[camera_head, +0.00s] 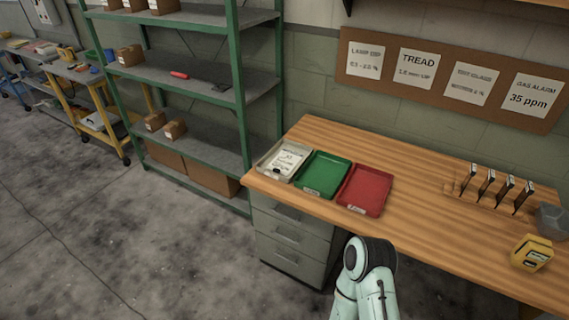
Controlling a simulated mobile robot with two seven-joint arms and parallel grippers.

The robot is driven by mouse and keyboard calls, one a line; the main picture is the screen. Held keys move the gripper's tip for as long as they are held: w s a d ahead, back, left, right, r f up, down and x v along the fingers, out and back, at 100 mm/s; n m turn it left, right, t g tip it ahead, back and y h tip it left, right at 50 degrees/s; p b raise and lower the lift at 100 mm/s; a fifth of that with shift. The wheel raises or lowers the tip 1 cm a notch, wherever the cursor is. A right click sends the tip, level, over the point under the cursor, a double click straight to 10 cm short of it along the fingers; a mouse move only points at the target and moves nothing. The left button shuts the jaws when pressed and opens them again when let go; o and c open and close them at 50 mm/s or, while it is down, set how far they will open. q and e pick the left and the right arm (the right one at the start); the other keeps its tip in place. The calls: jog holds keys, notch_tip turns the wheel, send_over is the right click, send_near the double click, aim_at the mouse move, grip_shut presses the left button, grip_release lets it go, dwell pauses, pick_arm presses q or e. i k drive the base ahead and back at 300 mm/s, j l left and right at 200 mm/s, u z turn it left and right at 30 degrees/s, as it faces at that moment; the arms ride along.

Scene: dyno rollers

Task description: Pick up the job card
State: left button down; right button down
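A white printed card (288,160), which looks like the job card, lies in the pale grey tray (271,175) at the left end of the wooden workbench (419,183). Its print is too small to read. Neither of my grippers is in view. Part of one of my arms shows at the bottom, in front of the bench and below the red tray, with no fingers visible.
A green tray (323,175) and a red tray (365,190) sit right of the grey tray. A rack with several upright dark items (489,184), a grey cup (550,221) and a yellow device (532,252) stand farther right. Green shelving (237,60) stands left. The mid-bench is clear.

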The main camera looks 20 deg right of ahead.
aim_at(287, 159)
jog(key=z, duration=0.25)
jog(key=i+j+z, duration=0.3)
jog(key=z, duration=0.15)
jog(key=i+j+z, duration=0.45)
jog(key=k+l, duration=0.05)
jog(key=k, duration=0.05)
